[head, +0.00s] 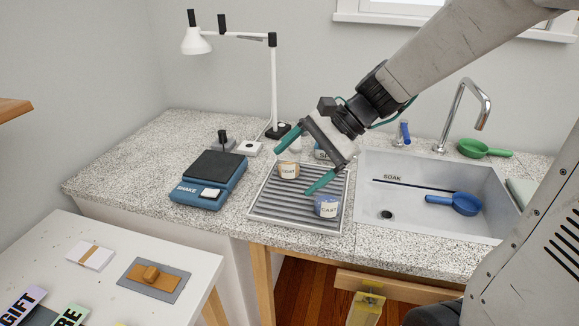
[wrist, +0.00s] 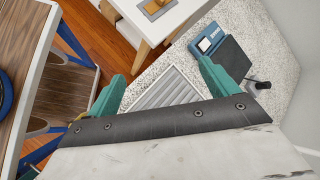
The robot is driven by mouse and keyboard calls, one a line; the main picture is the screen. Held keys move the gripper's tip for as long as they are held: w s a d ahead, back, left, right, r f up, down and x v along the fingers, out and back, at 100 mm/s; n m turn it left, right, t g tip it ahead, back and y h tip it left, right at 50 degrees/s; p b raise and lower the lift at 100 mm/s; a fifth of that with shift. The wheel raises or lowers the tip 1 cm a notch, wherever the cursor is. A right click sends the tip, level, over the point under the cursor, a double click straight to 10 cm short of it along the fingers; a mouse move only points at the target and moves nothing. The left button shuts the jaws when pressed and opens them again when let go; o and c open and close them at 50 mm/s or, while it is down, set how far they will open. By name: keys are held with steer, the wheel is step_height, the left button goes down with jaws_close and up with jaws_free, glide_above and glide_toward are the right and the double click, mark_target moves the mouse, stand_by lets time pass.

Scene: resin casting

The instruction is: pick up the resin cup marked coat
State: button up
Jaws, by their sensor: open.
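The resin cup marked COAT (head: 288,170) stands upright on the ribbed grey tray (head: 290,220) in the head view, towards its back left. A cup with a blue label marked CAST (head: 327,206) stands nearer the tray's front right. A third cup (head: 320,154) at the back is mostly hidden by my gripper, its label not fully readable. My gripper (head: 293,172) is open and empty, its green fingers appearing on either side of the COAT cup; the height between them is hard to tell. In the wrist view, the tray (wrist: 168,88) shows between the fingers (wrist: 160,72), but no cup is visible.
A blue scale marked SHAKE (head: 208,178) stands left of the tray, with a white lamp (head: 273,85) behind. Right is a sink (head: 410,205) marked SOAK with a blue scoop (head: 460,203). A green scoop (head: 477,147) lies behind it. The counter's left end is clear.

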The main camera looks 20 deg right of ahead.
steer(key=w+d+f+m+t+y, duration=0.2)
steer(key=w+f+m+t, duration=0.15)
steer(key=w+m, duration=0.4)
steer(key=m+t, duration=0.3)
steer(key=m, duration=0.3)
glide_toward(283, 158)
steer(key=a, duration=0.1)
steer(key=s+a+r, duration=0.1)
steer(key=a, duration=0.1)
steer(key=shift+s, duration=0.2)
steer(key=x, duration=0.7)
steer(key=shift+w+f, duration=0.35)
steer(key=shift+w, duration=0.1)
steer(key=shift+d, duration=0.1)
steer(key=c, duration=1.1)
